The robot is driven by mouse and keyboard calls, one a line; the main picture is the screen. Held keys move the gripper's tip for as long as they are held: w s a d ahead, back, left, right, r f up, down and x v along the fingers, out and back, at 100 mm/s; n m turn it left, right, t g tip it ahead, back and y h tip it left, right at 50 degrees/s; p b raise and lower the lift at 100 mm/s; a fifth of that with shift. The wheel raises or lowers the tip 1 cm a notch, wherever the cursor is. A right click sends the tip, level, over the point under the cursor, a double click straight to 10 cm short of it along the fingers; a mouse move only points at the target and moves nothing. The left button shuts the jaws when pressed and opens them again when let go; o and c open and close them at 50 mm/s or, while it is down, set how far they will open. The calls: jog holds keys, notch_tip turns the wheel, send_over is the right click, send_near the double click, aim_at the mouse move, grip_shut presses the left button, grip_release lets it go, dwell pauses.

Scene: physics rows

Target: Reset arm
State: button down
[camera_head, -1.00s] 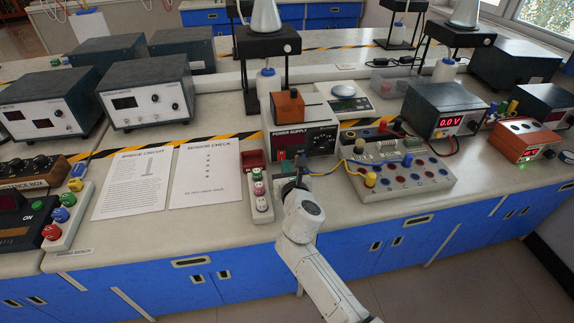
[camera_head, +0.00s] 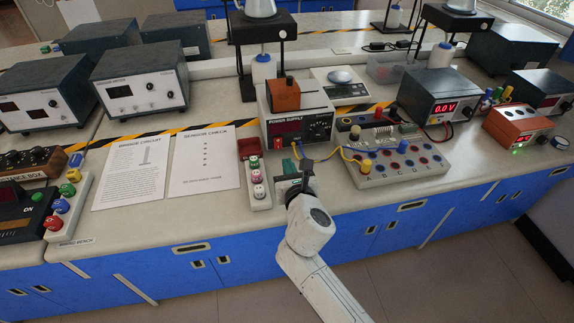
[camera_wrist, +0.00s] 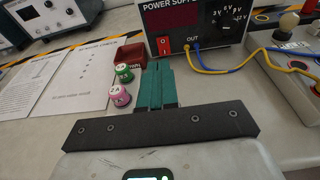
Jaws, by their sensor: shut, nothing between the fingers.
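My gripper (camera_head: 291,168) is shut and empty, in front of the power supply (camera_head: 299,128). In the wrist view its green fingers (camera_wrist: 156,88) lie together and point at the power supply (camera_wrist: 193,28). The power supply has a dark display, a red switch (camera_wrist: 164,45) and a dial. Blue and yellow leads run from its output to the board with coloured sockets (camera_head: 402,163) on the right. My white arm reaches up from the bottom of the head view.
Two printed sheets (camera_head: 130,172) (camera_head: 205,160) lie further left. A meter reading 0.0 V (camera_head: 440,105) stands to the right. The bench's front edge runs below my gripper.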

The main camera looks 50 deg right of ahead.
dwell(0.3)
jog(key=s+m, duration=0.1)
jog(key=m, duration=0.2)
jog(key=s+f+m+g, duration=0.1)
jog(key=m, duration=0.1)
jog(key=s+m+g, duration=0.1)
jog(key=s+m, duration=0.1)
jog(key=m, duration=0.1)
jog(key=shift+f+m, duration=0.25)
jog(key=shift+m, duration=0.05)
jog(key=s+a+f+m+g+y, duration=0.2)
jog(key=s+a+m+g+y, duration=0.15)
jog(key=s+a+m, duration=0.45)
jog(key=s+a+f+m+g+y, duration=0.25)
jog(key=s+a+m+y, duration=0.2)
jog(key=m, duration=0.75)
jog(key=s+d+f+m+g, duration=0.1)
jog(key=s+f+g, duration=0.3)
jog(key=s, duration=0.7)
notch_tip(320, 180, down, 2)
jog(key=shift+s+f+y, duration=0.1)
jog(key=shift+s+y, duration=0.05)
jog(key=shift+y, duration=0.15)
jog(key=shift+d, duration=0.1)
